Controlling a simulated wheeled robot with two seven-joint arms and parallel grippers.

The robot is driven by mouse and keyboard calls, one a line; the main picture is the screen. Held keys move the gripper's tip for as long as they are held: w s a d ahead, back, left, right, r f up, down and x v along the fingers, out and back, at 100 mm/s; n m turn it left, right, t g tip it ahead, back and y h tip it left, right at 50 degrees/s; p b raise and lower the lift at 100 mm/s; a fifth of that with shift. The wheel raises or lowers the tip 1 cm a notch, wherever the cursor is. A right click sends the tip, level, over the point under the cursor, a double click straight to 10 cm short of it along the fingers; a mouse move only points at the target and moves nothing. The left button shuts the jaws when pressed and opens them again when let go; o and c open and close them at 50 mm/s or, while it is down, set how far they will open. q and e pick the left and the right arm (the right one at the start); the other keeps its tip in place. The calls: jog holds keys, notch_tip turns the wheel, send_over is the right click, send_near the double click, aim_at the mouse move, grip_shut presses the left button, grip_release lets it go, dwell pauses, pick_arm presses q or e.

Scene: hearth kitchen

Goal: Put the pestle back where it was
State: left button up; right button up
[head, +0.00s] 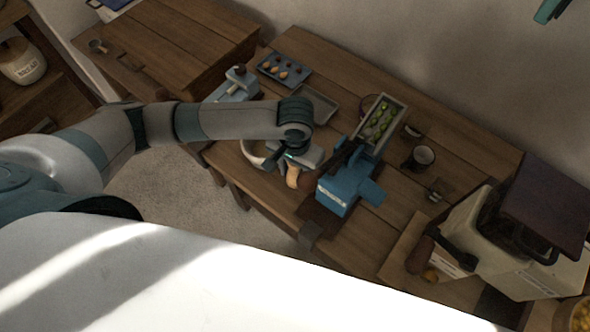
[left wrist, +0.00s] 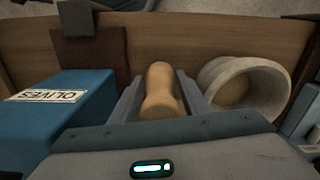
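The pestle (head: 293,178) is tan and rounded, and shows below my left gripper (head: 297,163) in the head view. In the left wrist view the pestle (left wrist: 160,88) lies between the two fingers of my left gripper (left wrist: 160,100), which close against its sides. Whether its lower end touches the table is hidden. A pale mortar (head: 254,152) stands just left of the gripper, partly covered by it. In the left wrist view the mortar (left wrist: 243,90) is at the right, its opening visible, with the pestle outside it. My right gripper is not in view.
A blue olives box (head: 343,190) stands close right of the gripper, with a tray of green items (head: 381,122) behind it. A grey tray (head: 318,103) and a dark tray with small round items (head: 284,70) lie further back. A mug (head: 421,158) stands right. The table's front edge is near.

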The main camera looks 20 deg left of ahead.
pick_arm(q)
jog(key=shift+o, duration=0.9)
jog(key=shift+r, duration=0.1)
jog(key=shift+r, duration=0.5)
notch_tip(320, 180, up, 11)
jog(key=shift+r+b, duration=0.1)
jog(key=shift+b, duration=1.15)
jog(key=shift+s, duration=0.1)
